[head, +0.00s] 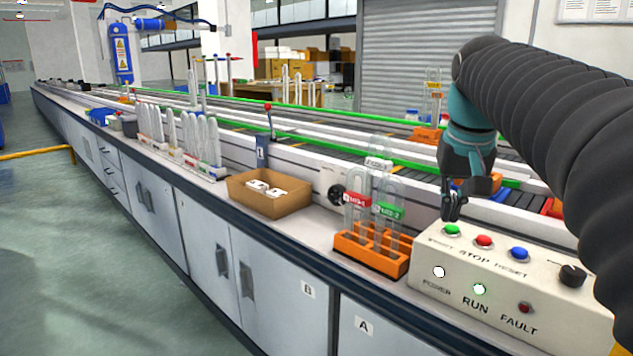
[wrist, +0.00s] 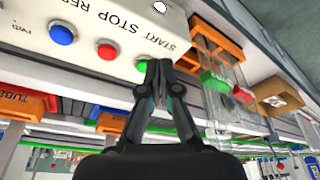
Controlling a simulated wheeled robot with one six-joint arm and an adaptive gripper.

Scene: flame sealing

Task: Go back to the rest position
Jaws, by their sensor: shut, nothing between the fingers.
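My gripper (head: 452,212) is shut and empty, pointing down just above the green START button (head: 451,230) on the control box (head: 432,286). I cannot tell whether the fingertips touch the button. In the wrist view my gripper (wrist: 158,66) has its fingertips together beside the green button, which is partly hidden behind them (wrist: 142,66). The red STOP button (head: 484,240) and blue RESET button (head: 519,253) sit beside it on the box.
An orange rack (head: 372,259) with upright glass tubes stands just left of the control box. A cardboard box (head: 268,195) is further left on the bench. The conveyor (head: 300,152) with green rails runs behind. A black knob (head: 572,275) is on the box's right.

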